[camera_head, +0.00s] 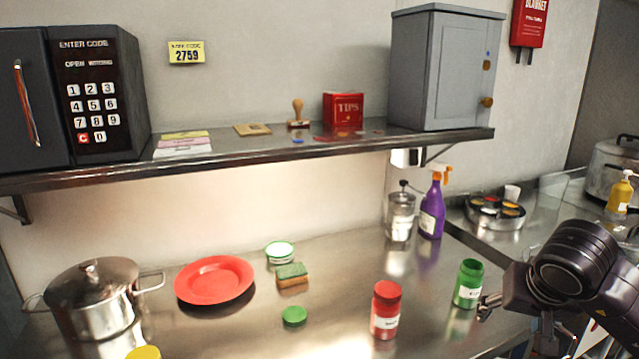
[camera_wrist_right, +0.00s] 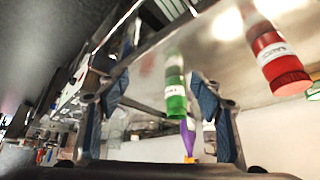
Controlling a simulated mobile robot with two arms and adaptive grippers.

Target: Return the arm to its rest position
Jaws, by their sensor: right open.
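My right arm comes in from the right in the head view. Its gripper (camera_head: 510,318) hangs at the counter's right front, just right of the open green jar (camera_head: 467,284). In the right wrist view the two blue-padded fingers of the gripper (camera_wrist_right: 162,112) stand wide apart with nothing held. The green jar (camera_wrist_right: 175,88) shows beyond and between them, apart from both. The red jar (camera_head: 386,310) stands left of the green one, and it also shows in the right wrist view (camera_wrist_right: 272,48). My left gripper is in neither view.
The steel counter holds a pot (camera_head: 95,305), a red plate (camera_head: 214,280), a sponge (camera_head: 292,275), a green lid (camera_head: 294,315) and a purple spray bottle (camera_head: 432,208). A shelf (camera_head: 240,155) with a keypad box (camera_head: 92,90) and grey cabinet (camera_head: 440,70) hangs above.

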